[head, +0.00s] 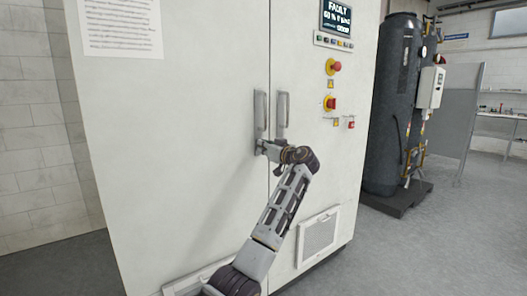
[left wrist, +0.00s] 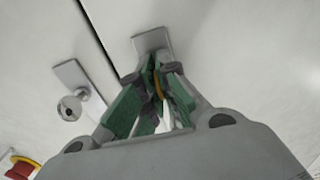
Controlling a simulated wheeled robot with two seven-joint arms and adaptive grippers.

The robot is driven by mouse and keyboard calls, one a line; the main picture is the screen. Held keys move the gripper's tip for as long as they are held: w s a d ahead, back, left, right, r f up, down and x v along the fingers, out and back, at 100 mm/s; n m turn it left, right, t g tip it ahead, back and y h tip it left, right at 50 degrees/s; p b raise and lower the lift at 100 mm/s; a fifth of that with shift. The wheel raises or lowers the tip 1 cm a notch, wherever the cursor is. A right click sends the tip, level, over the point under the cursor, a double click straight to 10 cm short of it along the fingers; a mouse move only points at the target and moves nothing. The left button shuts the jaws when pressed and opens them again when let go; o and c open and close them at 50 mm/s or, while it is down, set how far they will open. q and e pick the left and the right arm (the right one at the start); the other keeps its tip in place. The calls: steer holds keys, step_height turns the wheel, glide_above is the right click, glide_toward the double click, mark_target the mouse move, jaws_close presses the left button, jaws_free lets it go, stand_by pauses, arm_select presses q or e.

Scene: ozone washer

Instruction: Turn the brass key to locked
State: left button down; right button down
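The brass key (left wrist: 158,82) shows as a thin gold strip between the green-padded fingers of my left gripper (left wrist: 154,66). The fingers come together around it, in front of a small grey plate (left wrist: 149,40) on the cabinet door. In the head view my left gripper (head: 262,147) is at the cabinet front (head: 180,140), just below the door handles. The key is hidden there, and its turn angle is hard to tell. My right gripper is in neither view.
Two upright door handles (head: 260,111) flank the door seam. Red stop buttons (head: 332,66) and a display reading FAULT (head: 337,17) are on the right. A dark tank (head: 390,110) stands beyond.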

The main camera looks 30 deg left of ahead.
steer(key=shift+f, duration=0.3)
arm_select(q)
steer(key=c, duration=1.7)
jaws_free()
steer(key=shift+o, duration=0.2)
steer(key=shift+d, duration=0.1)
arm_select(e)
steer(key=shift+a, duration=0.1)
arm_select(q)
steer(key=v, duration=1.2)
steer(key=shift+f, duration=0.15)
